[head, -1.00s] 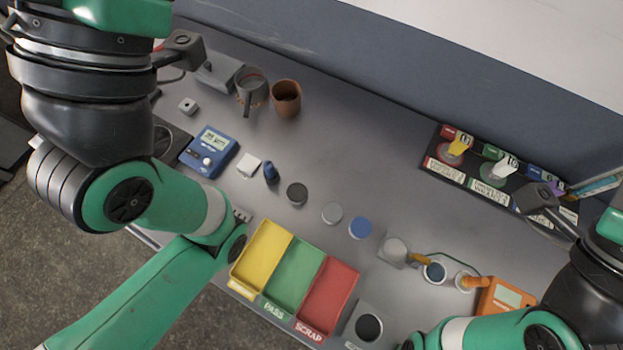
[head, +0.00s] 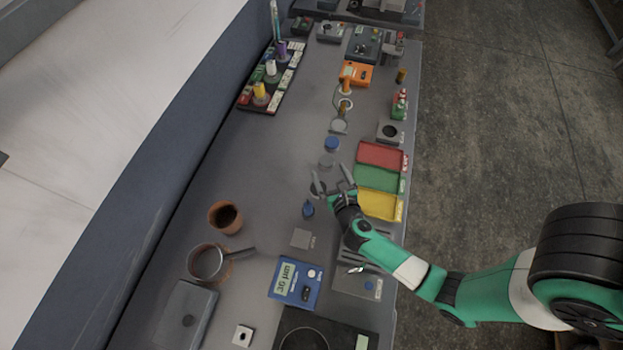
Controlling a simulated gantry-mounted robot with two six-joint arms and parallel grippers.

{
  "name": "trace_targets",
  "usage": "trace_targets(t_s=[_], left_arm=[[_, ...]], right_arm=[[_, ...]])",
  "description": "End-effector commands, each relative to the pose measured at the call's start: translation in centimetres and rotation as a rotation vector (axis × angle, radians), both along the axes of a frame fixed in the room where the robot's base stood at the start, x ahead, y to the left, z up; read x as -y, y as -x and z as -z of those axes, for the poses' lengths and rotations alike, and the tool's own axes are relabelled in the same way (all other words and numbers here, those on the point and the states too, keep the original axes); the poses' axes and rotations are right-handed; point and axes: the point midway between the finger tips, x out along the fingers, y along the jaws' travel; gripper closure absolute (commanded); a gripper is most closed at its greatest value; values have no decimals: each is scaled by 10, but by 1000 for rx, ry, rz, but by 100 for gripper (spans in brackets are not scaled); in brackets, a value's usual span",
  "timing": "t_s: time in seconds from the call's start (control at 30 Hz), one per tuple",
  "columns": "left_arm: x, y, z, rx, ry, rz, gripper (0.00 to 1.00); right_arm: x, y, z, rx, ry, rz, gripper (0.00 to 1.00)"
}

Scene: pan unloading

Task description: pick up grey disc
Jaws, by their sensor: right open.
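A grey disc (head: 326,161) lies flat on the bench next to a blue disc (head: 331,144). My right gripper (head: 332,183) is open, with its fingers spread low over the bench, on the near side of the grey disc. I see nothing held in it. The darker disc from the earlier frame is not clearly visible; the gripper covers that area. My left gripper is not in view.
Red (head: 380,155), green (head: 378,179) and yellow (head: 379,205) trays stand right of the gripper. A blue pointed piece (head: 308,209), blue meter (head: 296,283) and brown cup (head: 225,217) are nearer. Bench left of the discs is clear.

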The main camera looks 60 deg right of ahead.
Motion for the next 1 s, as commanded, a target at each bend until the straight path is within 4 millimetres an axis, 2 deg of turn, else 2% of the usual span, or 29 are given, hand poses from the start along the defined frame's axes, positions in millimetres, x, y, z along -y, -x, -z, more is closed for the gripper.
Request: trace_targets(t_s=[0.07,0.17,0.53,0.83,1.0], left_arm=[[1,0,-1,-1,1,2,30],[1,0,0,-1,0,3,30],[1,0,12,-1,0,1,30],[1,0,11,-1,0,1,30],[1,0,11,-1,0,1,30]], right_arm=[[0,7,8,-11,-30,20,3],[1,8,10,-12,-35,24,3],[31,-21,27,-10,-31,22,3],[34,-25,28,-11,-30,19,3],[34,-24,28,-11,-30,19,34]])
